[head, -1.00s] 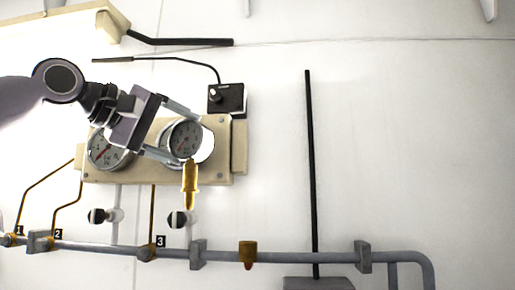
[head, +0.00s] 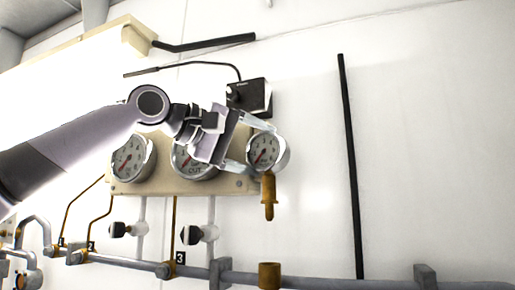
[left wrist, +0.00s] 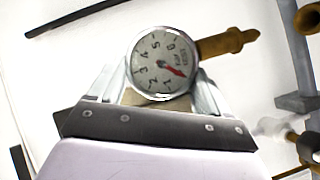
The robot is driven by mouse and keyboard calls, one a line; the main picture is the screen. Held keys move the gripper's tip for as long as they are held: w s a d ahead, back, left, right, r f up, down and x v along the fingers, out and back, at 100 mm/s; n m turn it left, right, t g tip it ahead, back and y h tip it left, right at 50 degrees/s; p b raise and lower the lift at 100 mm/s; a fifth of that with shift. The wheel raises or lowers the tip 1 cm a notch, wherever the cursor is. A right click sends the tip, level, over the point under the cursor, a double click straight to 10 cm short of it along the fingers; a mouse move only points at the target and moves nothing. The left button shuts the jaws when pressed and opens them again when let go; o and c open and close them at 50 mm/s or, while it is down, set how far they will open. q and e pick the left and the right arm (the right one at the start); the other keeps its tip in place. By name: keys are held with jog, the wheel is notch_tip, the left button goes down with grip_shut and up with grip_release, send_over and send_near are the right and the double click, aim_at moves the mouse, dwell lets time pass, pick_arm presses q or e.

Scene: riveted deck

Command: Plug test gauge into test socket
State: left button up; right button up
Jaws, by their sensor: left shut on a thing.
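The test gauge (head: 264,151) is a round white dial with a red needle and a brass stem that points down. My left gripper (head: 252,147) is shut on the gauge's body and holds it away from the pipe. The brass test socket (head: 269,276) stands on the grey pipe below the stem, with a clear gap between them. In the left wrist view the gauge (left wrist: 163,66) sits between the fingers, its stem pointing right. A brass ring at the upper right edge, probably the socket (left wrist: 309,18), is partly cut off. My right gripper is not in view.
A beige panel (head: 237,187) with two fixed gauges is behind my left arm. Valves with black and white knobs (head: 199,233) sit below it. A black box (head: 248,96) is above. A black vertical rod (head: 352,170) stands to the right; bare wall lies between.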

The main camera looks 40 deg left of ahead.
aim_at(268, 176)
pick_arm(q)
jog(key=shift+s+r, duration=0.1)
jog(key=shift+s, duration=0.05)
notch_tip(268, 176, down, 6)
jog(key=b, duration=0.3)
jog(key=shift+b, duration=0.3)
jog(key=shift+r, duration=0.1)
dwell(0.7)
jog(key=shift+p, duration=0.5)
dwell(0.3)
jog(key=shift+p, duration=0.45)
dwell(0.6)
jog(key=shift+p, duration=0.45)
